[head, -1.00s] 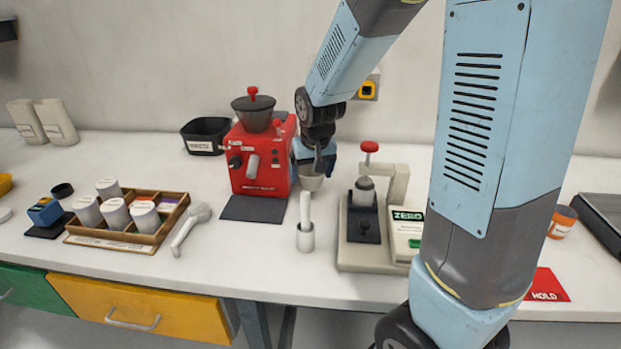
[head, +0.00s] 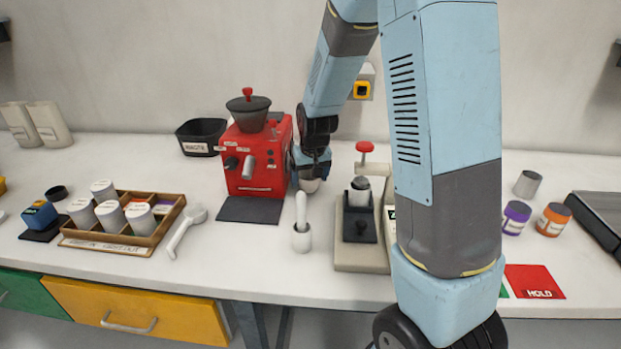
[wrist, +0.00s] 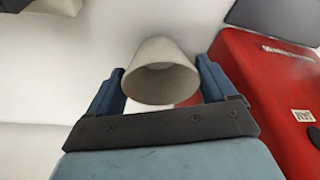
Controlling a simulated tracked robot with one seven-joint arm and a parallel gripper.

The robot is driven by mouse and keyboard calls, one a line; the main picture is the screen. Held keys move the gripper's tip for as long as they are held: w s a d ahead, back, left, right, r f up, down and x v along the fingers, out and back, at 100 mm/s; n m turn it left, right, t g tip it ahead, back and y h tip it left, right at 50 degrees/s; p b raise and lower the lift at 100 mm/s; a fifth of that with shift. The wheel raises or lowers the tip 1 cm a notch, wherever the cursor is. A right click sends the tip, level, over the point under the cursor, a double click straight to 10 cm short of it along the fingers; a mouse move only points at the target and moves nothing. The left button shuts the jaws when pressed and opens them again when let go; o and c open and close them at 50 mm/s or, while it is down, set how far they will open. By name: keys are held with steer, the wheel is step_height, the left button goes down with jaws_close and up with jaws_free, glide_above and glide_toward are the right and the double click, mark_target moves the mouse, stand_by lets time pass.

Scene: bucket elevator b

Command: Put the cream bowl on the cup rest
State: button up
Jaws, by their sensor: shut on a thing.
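The cream bowl (head: 309,185) is between the fingers of my gripper (head: 309,168), to the right of the red machine (head: 257,160). In the wrist view the bowl (wrist: 161,82) is tilted with its opening partly showing. My gripper (wrist: 161,88) is shut on it, a blue finger on each side. In the head view my gripper hides part of the bowl, and I cannot tell its exact height above the table. A dark flat pad (head: 250,210) lies empty in front of the red machine. I see no label naming the cup rest, so I cannot tell if this pad is it.
A small white pot with a pestle (head: 302,238) stands in front of the bowl. A press with a red knob (head: 358,215) stands to the right. A black bin (head: 200,138) stands behind.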

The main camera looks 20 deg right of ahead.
steer(key=shift+w+d+f, duration=0.15)
steer(key=shift+w+f, duration=0.2)
steer(key=shift+f, duration=0.3)
steer(key=o, duration=0.9)
